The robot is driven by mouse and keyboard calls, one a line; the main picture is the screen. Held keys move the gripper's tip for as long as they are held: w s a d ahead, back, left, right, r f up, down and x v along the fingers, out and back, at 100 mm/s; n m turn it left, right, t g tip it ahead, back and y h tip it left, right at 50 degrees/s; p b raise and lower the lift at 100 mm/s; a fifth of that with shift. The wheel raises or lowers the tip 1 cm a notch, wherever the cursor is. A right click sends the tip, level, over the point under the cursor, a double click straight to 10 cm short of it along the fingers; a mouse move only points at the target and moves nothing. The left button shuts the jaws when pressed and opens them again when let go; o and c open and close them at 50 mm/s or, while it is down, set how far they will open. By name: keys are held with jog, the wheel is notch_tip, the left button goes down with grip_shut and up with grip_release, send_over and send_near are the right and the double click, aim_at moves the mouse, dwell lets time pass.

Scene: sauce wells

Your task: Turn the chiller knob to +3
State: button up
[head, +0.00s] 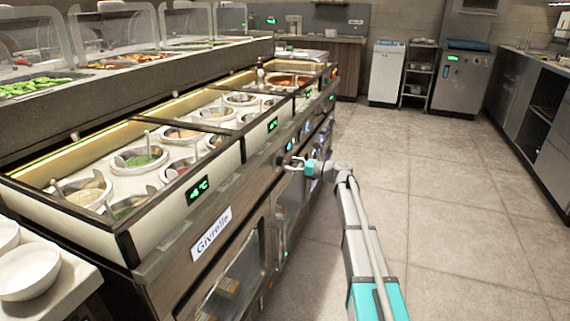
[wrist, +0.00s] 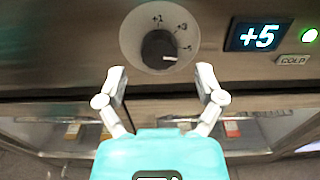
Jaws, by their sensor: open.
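The chiller knob (wrist: 156,46) is black and sits on a pale round dial plate (wrist: 131,40) on the counter's front panel. A light mark shows at the knob's lower right. The display (wrist: 262,36) to the right reads +5. My gripper (wrist: 161,82) is open and empty, its fingertips apart just below the knob in the wrist view. In the head view my gripper (head: 293,164) is close to the panel; I cannot make out the knob there.
A COLD tag (wrist: 295,60) and green light (wrist: 309,35) sit right of the display. Glass-fronted cabinets (head: 240,275) lie below the panel. Sauce wells (head: 139,157) fill the counter top. The floor (head: 440,200) to the right is clear.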

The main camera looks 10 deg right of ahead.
jog(key=shift+x, duration=1.35)
jog(key=c, duration=1.2)
jog(key=shift+o, duration=0.2)
jog(key=shift+n, duration=0.5)
jog(key=n, duration=0.3)
jog(key=shift+w+n, duration=0.1)
jog(key=shift+n, duration=0.2)
jog(key=n, duration=0.5)
